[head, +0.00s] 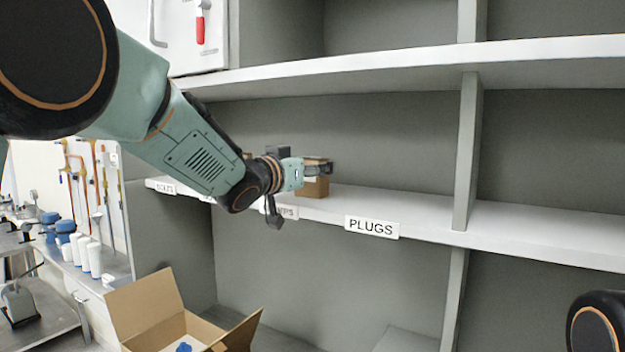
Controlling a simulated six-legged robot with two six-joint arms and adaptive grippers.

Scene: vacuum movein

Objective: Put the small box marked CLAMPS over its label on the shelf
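A small brown box (315,187) is at the middle shelf, behind a label (287,212) whose visible end reads "PS"; my arm hides the rest. No marking on the box can be read. My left gripper (317,169) reaches in from the left with its near finger across the upper front of the box. The far finger is hidden. It appears shut on the box. The box bottom looks at or very near the shelf surface. My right gripper is out of view; only a dark part of that arm shows at the lower right.
The shelf (420,233) also bears a PLUGS label (372,227) and a partly readable label (165,187) at left. An upright divider (467,155) stands right. An open carton (150,305) is below. The shelf above PLUGS is clear.

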